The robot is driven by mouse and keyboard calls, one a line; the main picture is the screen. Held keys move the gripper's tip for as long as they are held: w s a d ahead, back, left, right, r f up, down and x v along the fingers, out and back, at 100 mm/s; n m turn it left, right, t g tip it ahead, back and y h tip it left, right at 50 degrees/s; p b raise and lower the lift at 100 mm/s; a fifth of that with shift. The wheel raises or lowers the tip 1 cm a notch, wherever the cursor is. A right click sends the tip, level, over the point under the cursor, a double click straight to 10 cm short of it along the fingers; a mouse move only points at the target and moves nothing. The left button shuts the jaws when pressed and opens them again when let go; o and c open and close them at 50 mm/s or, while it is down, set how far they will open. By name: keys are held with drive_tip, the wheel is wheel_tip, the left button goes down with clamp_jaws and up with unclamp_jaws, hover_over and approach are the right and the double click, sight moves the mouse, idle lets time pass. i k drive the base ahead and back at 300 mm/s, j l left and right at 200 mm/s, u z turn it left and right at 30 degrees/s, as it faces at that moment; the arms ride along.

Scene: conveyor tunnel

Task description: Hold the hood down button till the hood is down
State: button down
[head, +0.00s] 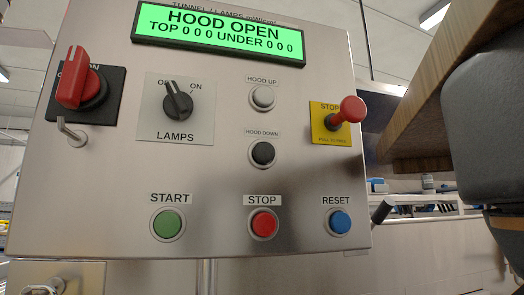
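The hood down button (262,153) is a black round push button in a silver ring, under its "HOOD DOWN" label on the steel control panel (215,175). Nothing touches it or covers it. The hood up button (262,98), pale grey, sits just above it. The green display (208,33) reads "HOOD OPEN" and "TOP 0 0 0 UNDER 0 0 0". The hood itself cannot be made out.
The panel also has a red rotary switch (82,78), a lamps knob (177,101), green start (167,224), red stop (263,223) and blue reset (340,222) buttons. A red stop knob (349,110) juts out on the right. A wood-grained slab (430,100) hangs at upper right.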

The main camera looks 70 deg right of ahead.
sight(264, 152)
drive_tip(key=u, duration=1.15)
drive_tip(key=k+l, duration=0.1)
drive_tip(key=k, duration=0.55)
drive_tip(key=k+l, duration=0.1)
drive_tip(key=k, duration=0.6)
drive_tip(key=l+u, duration=0.05)
